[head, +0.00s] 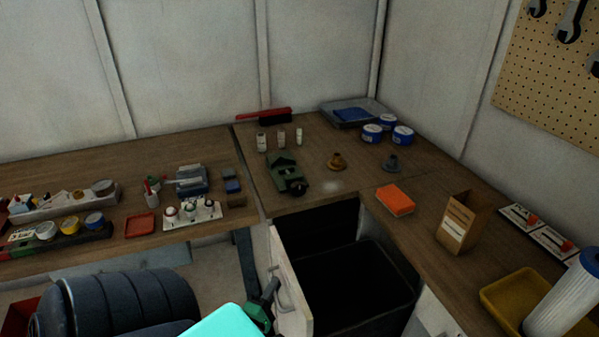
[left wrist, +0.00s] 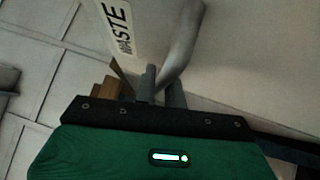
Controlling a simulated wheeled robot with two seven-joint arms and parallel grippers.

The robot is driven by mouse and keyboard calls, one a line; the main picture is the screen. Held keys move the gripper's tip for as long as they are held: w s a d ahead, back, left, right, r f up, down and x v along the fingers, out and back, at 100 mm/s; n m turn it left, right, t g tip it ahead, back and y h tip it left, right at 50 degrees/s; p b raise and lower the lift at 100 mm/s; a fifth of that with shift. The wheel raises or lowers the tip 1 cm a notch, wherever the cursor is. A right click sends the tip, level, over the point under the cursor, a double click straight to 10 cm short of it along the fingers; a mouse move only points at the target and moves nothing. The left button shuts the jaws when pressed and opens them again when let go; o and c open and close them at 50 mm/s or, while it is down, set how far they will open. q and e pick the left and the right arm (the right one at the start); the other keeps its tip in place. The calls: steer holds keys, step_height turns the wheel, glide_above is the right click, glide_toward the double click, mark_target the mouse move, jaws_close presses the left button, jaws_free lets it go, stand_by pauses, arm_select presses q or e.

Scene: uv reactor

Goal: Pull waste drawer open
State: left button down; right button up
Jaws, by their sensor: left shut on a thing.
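The waste drawer's pale front panel (head: 287,284) stands out from the bench corner in the head view, with the drawer open behind it. A black bin (head: 355,287) shows inside the opening. My left gripper (head: 272,289) is at the curved grey handle (head: 287,290) on the panel's outer face. In the left wrist view the handle (left wrist: 184,45) runs down to the fingers (left wrist: 160,88), which are shut on it. The WASTE label (left wrist: 122,27) is beside the handle. The fingers partly hide the handle's lower end. My right gripper is not in view.
The wooden bench (head: 310,202) runs along both walls. On it near the opening are a green device (head: 287,174), an orange block (head: 395,200) and a cardboard box (head: 459,222). A yellow tray (head: 505,300) and a white filter cartridge (head: 566,295) are at the right.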

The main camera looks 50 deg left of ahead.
arm_select(q)
steer(key=shift+s+a, duration=0.25)
steer(key=shift+s, duration=0.4)
steer(key=shift+s+a, duration=0.3)
steer(key=shift+s, duration=0.35)
steer(key=shift+s+a, duration=0.25)
steer(key=shift+s, duration=0.4)
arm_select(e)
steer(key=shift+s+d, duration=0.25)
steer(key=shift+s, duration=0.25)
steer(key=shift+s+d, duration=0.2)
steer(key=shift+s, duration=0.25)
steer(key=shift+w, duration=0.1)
